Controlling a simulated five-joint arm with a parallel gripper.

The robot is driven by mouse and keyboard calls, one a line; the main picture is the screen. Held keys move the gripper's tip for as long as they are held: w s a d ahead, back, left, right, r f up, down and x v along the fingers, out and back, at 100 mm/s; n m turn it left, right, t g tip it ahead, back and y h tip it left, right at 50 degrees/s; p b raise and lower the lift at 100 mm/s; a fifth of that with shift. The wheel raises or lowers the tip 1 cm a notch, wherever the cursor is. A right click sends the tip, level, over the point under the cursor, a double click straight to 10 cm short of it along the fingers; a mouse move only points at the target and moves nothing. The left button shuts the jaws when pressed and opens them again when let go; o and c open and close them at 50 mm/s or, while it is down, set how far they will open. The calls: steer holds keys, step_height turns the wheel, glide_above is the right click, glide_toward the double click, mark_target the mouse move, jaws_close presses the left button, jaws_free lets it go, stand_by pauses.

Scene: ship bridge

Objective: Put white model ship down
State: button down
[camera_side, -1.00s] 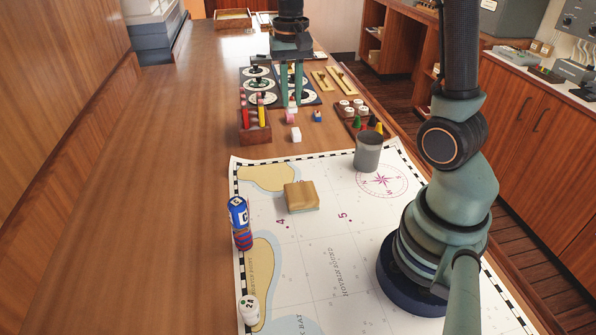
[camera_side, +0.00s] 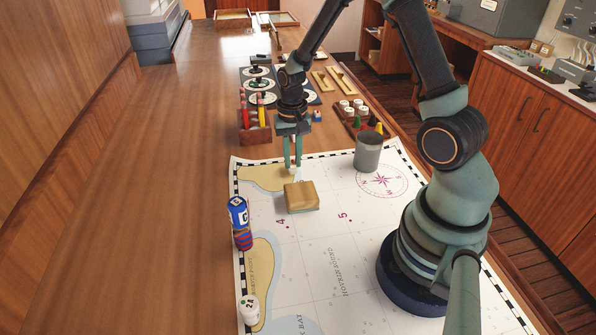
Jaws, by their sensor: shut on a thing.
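My gripper (camera_side: 293,166) points down over the chart, just behind the tan block. It is shut on the white model ship (camera_side: 297,174), a small white shape low between the fingertips. The fingers hide much of the ship. I cannot tell whether its underside touches the chart or is slightly above it.
The chart (camera_side: 330,213) has clear room right of the tan block (camera_side: 301,196). A grey cup (camera_side: 368,152) stands at its back right. A blue-and-red stack (camera_side: 239,222) and a white cylinder (camera_side: 248,309) stand along the left edge. A peg rack (camera_side: 254,126) is behind.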

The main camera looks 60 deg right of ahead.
mark_target(293, 161)
steer(key=shift+f, duration=0.4)
steer(key=c, duration=0.8)
jaws_free()
steer(key=shift+f, duration=0.15)
step_height(293, 161, up, 12)
steer(key=s+a+r+n+t, duration=0.5)
steer(key=s+a+r+n, duration=0.3)
steer(key=a+r, duration=0.3)
steer(key=shift+s+r+n+t, duration=0.3)
steer(key=shift+s+r+n, duration=0.1)
steer(key=shift+n, duration=0.1)
